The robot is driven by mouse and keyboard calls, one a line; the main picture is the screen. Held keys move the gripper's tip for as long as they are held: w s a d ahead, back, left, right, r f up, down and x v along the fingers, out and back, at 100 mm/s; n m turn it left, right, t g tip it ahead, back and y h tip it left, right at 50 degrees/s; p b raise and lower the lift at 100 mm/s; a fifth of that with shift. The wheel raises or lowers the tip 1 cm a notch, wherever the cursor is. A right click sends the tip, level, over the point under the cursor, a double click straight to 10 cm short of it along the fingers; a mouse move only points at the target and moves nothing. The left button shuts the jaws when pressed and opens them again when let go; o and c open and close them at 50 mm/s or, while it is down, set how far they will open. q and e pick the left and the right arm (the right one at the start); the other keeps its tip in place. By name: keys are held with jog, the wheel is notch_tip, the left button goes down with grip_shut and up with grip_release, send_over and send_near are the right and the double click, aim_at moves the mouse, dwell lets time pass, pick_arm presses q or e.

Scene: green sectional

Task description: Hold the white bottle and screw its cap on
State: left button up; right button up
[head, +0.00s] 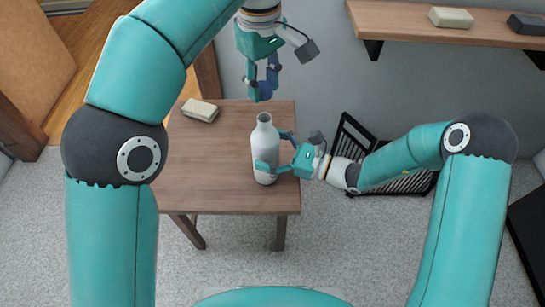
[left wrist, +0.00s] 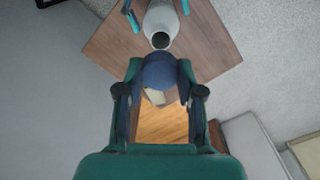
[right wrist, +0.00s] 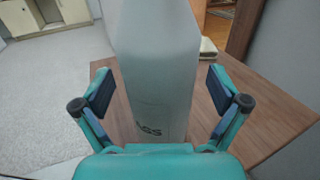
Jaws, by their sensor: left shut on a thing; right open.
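The white bottle (head: 265,150) stands upright on the small wooden table (head: 210,160). Its open, dark mouth shows in the left wrist view (left wrist: 160,40). My right gripper (head: 276,151) is open, its fingers on either side of the bottle body. In the right wrist view, gaps show between the bottle (right wrist: 155,80) and both fingers. My left gripper (head: 262,84) is shut on the dark blue cap (left wrist: 159,70). It holds the cap above and behind the bottle, apart from its neck. In the head view the fingers partly hide the cap.
A pale block (head: 200,110) lies at the table's back left. A wall shelf (head: 430,22) with a cream block (head: 451,17) and a dark block (head: 527,24) is at the upper right. A black rack (head: 395,182) stands right of the table, behind my right arm.

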aim_at(265, 118)
jog(key=shift+w+a, duration=0.1)
jog(key=shift+a, duration=0.1)
jog(key=c, duration=1.8)
pick_arm(q)
jog(key=shift+d+f, duration=0.1)
jog(key=shift+f, duration=2.3)
